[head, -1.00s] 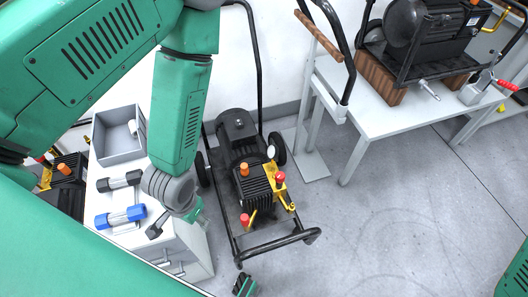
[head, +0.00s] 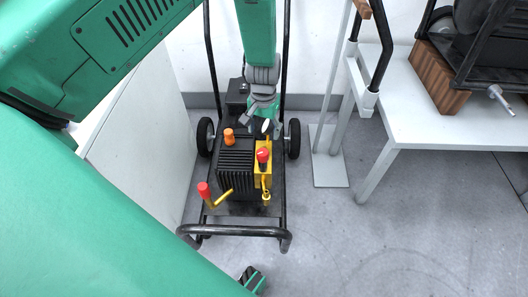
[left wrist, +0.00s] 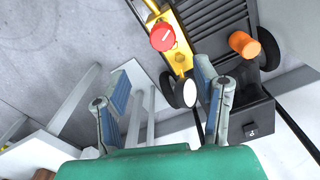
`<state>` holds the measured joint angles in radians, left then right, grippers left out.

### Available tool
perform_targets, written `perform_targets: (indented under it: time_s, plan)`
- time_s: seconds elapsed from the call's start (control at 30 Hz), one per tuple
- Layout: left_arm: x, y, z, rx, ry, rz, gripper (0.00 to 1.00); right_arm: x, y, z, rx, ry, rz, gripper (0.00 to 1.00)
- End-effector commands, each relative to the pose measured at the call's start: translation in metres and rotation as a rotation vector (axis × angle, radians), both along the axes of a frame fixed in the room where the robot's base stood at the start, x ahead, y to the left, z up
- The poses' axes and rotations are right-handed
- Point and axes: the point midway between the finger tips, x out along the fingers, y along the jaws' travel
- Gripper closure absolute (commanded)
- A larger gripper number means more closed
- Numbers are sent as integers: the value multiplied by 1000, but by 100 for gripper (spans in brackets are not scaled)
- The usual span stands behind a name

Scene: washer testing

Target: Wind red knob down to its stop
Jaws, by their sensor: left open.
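The red knob (head: 263,155) sits on top of a yellow valve block (head: 263,176) on the black pressure washer (head: 236,172). In the left wrist view the red knob (left wrist: 162,37) is near the top, beyond the fingertips. My left gripper (head: 263,112) is just behind the knob in the head view, apart from it. In the left wrist view its two blue-padded fingers (left wrist: 166,92) are spread wide with nothing between them. A white round gauge face (left wrist: 188,90) shows close to the right-hand finger.
An orange cap (head: 229,137) is left of the knob, and a red-gripped lever (head: 204,190) is at the washer's front left. A frame bar (head: 238,231) crosses its front. A white table (head: 440,115) with another machine stands right.

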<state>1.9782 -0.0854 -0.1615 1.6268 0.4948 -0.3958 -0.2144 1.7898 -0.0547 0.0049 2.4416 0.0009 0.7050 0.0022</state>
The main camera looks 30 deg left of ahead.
Motion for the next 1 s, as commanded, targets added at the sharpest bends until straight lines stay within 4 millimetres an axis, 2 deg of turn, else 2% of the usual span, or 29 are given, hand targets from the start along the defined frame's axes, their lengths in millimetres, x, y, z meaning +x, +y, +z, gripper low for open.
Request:
perform_targets:
  time_s: [0.03, 0.2, 0.5, 0.7, 0.97, 1.0]
  plan:
    - [-1, 1, -16, 0, 4, 0, 44, 0, 0, -6, 0, 0, 0, 100]
    - [-1, 2, -54, 0, 4, 0, 44, 0, 0, -19, 0, 0, 0, 100]
    - [-1, 1, -102, 3, 2, 0, 44, 0, 0, -35, 0, 0, 0, 100]
    - [-1, 0, -112, 3, 2, -1, 44, 0, 0, -38, 0, 0, 0, 100]
    - [-1, 1, -112, 2, 1, 0, 44, 0, 0, -38, 0, 0, 0, 100]
    - [-1, 1, -112, 2, 1, 0, 58, 0, 0, -38, 0, 0, 0, 100]
